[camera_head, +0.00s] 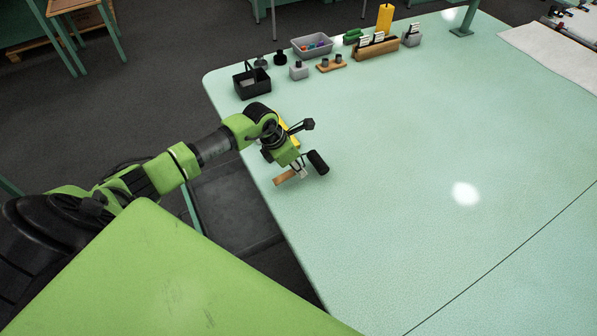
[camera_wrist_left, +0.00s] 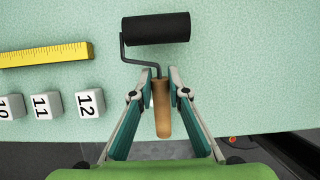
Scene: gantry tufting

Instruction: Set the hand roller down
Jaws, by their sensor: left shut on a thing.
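The hand roller has a black cylinder (camera_head: 318,162) and a light wooden handle (camera_head: 284,177). My left gripper (camera_head: 298,170) is at the left edge of the pale green table, shut on the roller. In the left wrist view the fingertips (camera_wrist_left: 160,76) close around the top of the wooden handle (camera_wrist_left: 162,110). The black cylinder (camera_wrist_left: 156,28) lies beyond them on a bent wire frame. The roller is over the tabletop; I cannot tell whether it touches. My right gripper is not in view.
A yellow ruler (camera_wrist_left: 45,54) and several numbered cubes (camera_wrist_left: 90,103) lie left of the roller in the wrist view. A black caddy (camera_head: 252,82), a grey bin (camera_head: 312,46) and a wooden rack (camera_head: 375,49) stand along the table's back. The table's middle (camera_head: 400,170) is clear.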

